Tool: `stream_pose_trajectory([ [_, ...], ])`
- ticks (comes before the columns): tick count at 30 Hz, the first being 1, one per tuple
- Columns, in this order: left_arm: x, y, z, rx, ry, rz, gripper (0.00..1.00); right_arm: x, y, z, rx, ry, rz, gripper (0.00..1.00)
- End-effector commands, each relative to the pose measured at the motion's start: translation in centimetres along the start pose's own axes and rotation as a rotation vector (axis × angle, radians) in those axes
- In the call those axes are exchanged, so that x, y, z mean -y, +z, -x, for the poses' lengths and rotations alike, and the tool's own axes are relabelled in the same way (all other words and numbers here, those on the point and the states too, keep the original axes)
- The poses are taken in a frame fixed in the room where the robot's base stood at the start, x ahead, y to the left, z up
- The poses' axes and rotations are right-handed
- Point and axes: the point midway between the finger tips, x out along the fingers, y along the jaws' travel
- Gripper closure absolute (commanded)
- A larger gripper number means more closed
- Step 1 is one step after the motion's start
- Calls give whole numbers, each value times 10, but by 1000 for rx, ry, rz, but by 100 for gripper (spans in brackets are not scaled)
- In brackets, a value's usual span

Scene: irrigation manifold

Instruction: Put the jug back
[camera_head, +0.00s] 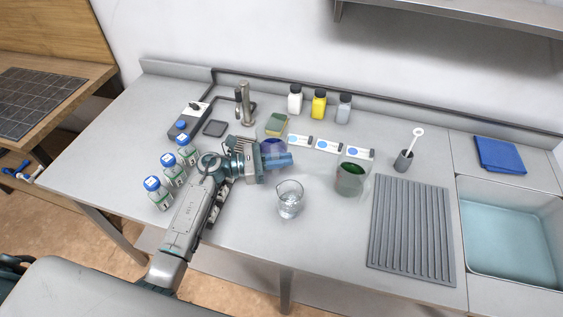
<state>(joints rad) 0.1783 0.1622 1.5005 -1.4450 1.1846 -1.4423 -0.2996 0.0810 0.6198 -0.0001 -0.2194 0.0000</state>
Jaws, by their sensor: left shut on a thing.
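My left gripper (277,160) reaches in from the lower left and is shut on a clear vessel with dark blue contents (271,146). The gripper hides much of this vessel, and I cannot tell whether its base touches the bench. A clear spouted jug (289,199) stands upright on the bench, just in front of the gripper and apart from it. A larger clear vessel with green contents (350,178) stands to the right. My right gripper is not in view.
Blue-capped bottles (173,170) stand left of my arm. Label cards (328,146), a sponge (277,124) and white, yellow and grey bottles (319,104) are behind. A ribbed drain mat (412,230) and sink (510,240) lie right. The front middle of the bench is clear.

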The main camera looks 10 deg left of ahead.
Motion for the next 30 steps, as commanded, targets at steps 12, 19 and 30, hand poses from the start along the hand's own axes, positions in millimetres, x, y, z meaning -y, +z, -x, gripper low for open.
stream_pose_trajectory([
  [12, 0, -24, 0, 2, 0, -3, 100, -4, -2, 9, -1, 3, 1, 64],
  [19, 0, -28, 0, 0, 0, 0, 88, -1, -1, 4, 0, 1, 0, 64],
  [30, 0, -26, 0, 0, 0, 0, 69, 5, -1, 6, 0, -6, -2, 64],
])
